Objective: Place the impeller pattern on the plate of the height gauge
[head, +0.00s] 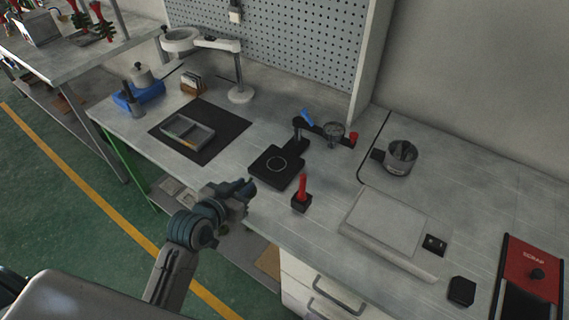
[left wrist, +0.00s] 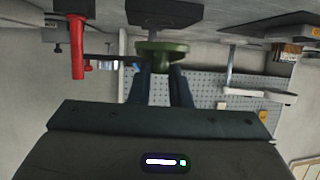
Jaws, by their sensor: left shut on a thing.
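The height gauge (head: 297,138) stands near the middle of the bench, with a black square plate (head: 277,165) marked by a pale ring. The plate is bare. My left gripper (head: 250,188) is at the bench's front edge, just in front and to the left of the plate. In the left wrist view my left gripper (left wrist: 161,80) is shut on the green impeller pattern (left wrist: 162,48), which shows as a round disc at the fingertips. The pattern cannot be made out in the head view. My right gripper is not in view.
A red-handled tool in a black holder (head: 301,201) stands right of the plate, close to the front edge. A dark mat (head: 222,132) with a grey tray (head: 188,145) lies left. A metal pot (head: 402,158), grey flat unit (head: 385,222) and red scrap bin (head: 532,268) are right.

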